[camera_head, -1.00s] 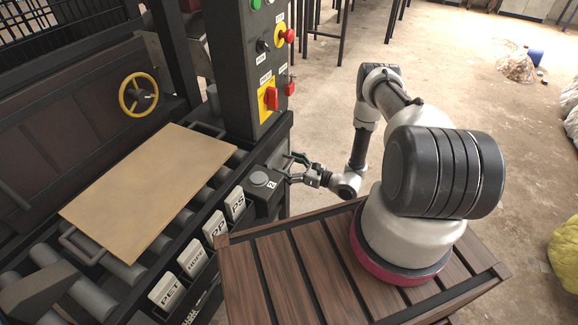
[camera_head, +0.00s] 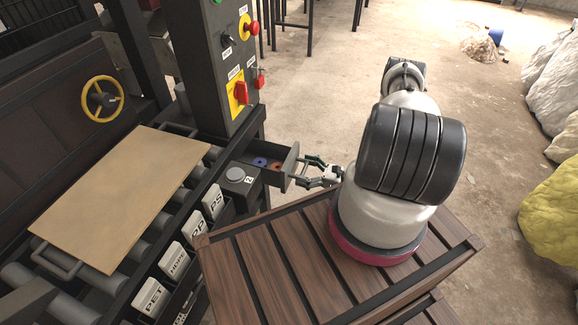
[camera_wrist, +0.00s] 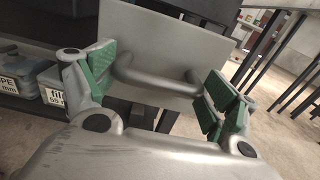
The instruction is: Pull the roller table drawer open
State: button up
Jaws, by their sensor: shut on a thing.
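The roller table drawer (camera_head: 290,166) stands pulled out to the right of the roller table, below the control panel. A blue ring (camera_head: 259,162) and an orange-red ring (camera_head: 277,166) lie inside it. In the wrist view the drawer's flat grey front (camera_wrist: 165,35) fills the top middle, with a curved bar handle (camera_wrist: 155,80) across it. My gripper (camera_head: 313,170) is at the drawer front.
The control panel (camera_head: 215,70) with knobs and red switches rises behind the drawer. A tan board (camera_head: 115,195) lies on the rollers. A slatted wooden platform (camera_head: 300,265) is in front, under my arm. Open concrete floor lies to the right; sacks (camera_head: 555,80) stand far right.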

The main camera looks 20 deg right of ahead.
jog(key=shift+v, duration=1.8)
jog(key=shift+r, duration=0.15)
jog(key=o, duration=1.3)
jog(key=shift+c, duration=0.2)
jog(key=v, duration=1.2)
